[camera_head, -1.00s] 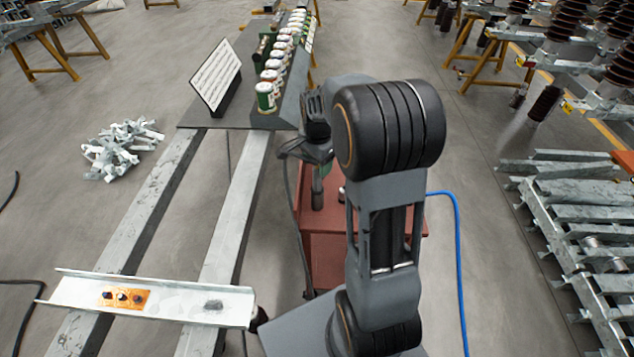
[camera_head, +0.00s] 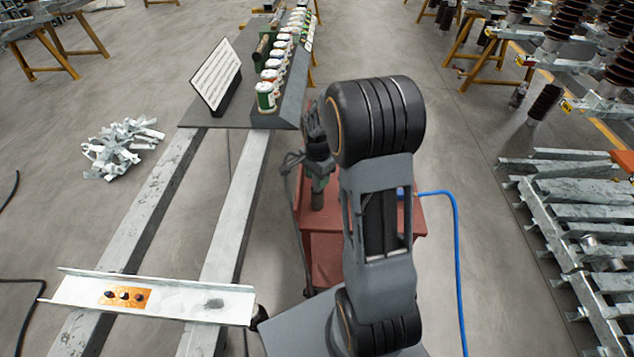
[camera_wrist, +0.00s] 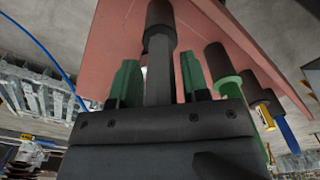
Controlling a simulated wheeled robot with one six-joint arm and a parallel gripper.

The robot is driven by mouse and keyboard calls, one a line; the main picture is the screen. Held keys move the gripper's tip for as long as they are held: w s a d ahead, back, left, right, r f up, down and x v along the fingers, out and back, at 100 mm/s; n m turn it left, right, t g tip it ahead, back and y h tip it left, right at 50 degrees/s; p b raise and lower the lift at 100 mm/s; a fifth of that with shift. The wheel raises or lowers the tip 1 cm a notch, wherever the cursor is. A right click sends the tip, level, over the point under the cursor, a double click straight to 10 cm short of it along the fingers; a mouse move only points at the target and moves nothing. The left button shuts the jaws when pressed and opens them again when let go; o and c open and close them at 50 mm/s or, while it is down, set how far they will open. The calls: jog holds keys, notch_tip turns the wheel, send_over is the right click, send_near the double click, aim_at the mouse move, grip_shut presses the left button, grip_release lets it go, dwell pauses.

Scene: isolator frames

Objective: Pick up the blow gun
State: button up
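A small blue part (camera_head: 405,191) shows on the red cart top where the blue hose ends, partly behind my arm. It may be the blow gun, but most of it is hidden. My gripper (camera_wrist: 160,82) points at the cart, with its two green fingers apart. A grey hexagonal shaft with a dark round end (camera_wrist: 160,50) shows between the fingers, with a gap on each side. I cannot tell whether it belongs to my gripper. In the head view my gripper is over the cart's left part, left of the blue part.
The red cart (camera_head: 415,225) stands right of the rails. In the wrist view, a green-and-black tool (camera_wrist: 222,70) and a blue handle (camera_wrist: 287,133) show right of the fingers. A blue hose (camera_head: 458,250) hangs to the floor. Galvanized beams (camera_head: 575,225) lie at right.

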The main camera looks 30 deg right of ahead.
jog(key=c, duration=0.6)
jog(key=shift+c, duration=0.2)
